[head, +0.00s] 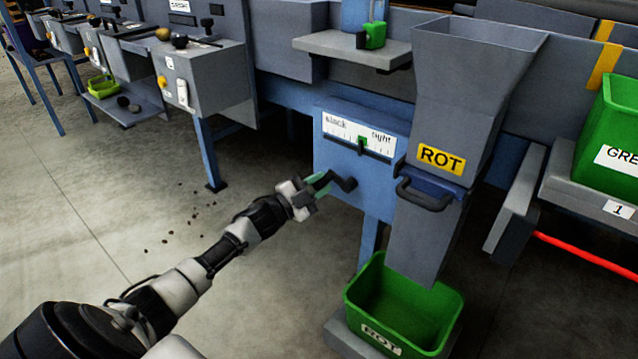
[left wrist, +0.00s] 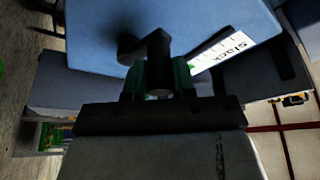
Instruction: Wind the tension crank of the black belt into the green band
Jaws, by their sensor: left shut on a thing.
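The tension crank (head: 345,183) is a black crank on the front of a blue box (head: 335,155). Above it is a white gauge (head: 343,131) marked "slack" at left and "tight" at right. A small green band (head: 363,141) sits right of the gauge's middle; I cannot make out the pointer clearly. My left gripper (head: 318,184) is shut on the crank's handle, with green-tipped fingers either side of it. In the left wrist view the dark handle (left wrist: 159,62) stands between the fingers of my left gripper (left wrist: 158,80). My right gripper is out of view.
A grey chute marked ROT (head: 470,90) with a black handle (head: 425,195) stands close right of the crank. A green ROT crate (head: 385,335) is below it. A shelf (head: 355,50) juts out above the gauge. The floor to the left is open, with scattered crumbs.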

